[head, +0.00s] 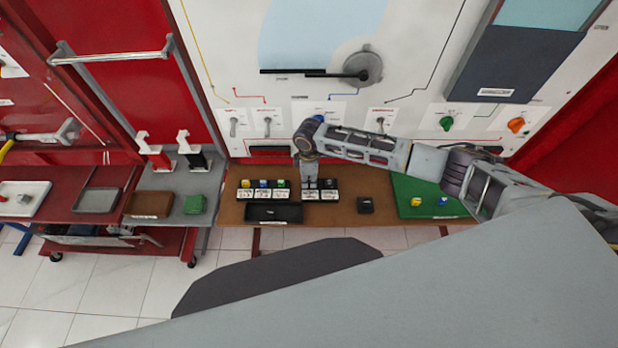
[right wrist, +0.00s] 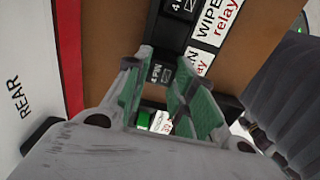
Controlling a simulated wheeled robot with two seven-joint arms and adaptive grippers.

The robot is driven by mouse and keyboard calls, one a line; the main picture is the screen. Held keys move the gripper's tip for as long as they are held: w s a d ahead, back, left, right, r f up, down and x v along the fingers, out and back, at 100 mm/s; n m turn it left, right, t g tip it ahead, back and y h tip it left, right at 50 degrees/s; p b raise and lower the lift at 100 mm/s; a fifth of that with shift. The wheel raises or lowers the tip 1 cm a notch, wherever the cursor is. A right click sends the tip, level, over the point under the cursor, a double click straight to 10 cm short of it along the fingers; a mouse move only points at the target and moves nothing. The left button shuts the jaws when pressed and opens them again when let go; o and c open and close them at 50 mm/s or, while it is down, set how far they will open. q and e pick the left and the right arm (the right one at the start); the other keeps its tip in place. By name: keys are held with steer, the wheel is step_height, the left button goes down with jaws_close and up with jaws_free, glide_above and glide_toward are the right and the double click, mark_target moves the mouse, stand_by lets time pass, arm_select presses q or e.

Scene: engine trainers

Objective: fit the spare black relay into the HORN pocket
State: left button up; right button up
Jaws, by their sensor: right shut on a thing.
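My right gripper (head: 311,183) points down at the relay holders on the brown bench top. It also shows in the right wrist view (right wrist: 158,98), shut on a dark thing between its green pads, which I take for the spare black relay (right wrist: 154,94). The pads hide most of it. The HORN pocket is at the gripper, by a white label (right wrist: 197,62) that is partly covered and ends in "N relay". A black "4 PIN" face (right wrist: 160,74) shows just past the fingertips. I cannot tell whether the relay touches the pocket. My left gripper is not in view.
Yellow (head: 245,184), blue (head: 262,184) and green (head: 281,184) relays sit in holders left of the gripper. A black tray (head: 273,214) lies in front. A black block (head: 366,205) and a green mat (head: 410,188) are to the right. The white panel stands close behind.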

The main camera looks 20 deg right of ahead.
steer(key=shift+f, duration=0.4)
stand_by(0.5)
steer(key=o, duration=1)
steer(key=shift+c, duration=0.2)
steer(key=o, duration=0.5)
steer(key=shift+r+p, duration=2.8)
steer(key=shift+p, duration=0.2)
steer(key=shift+r, duration=1.2)
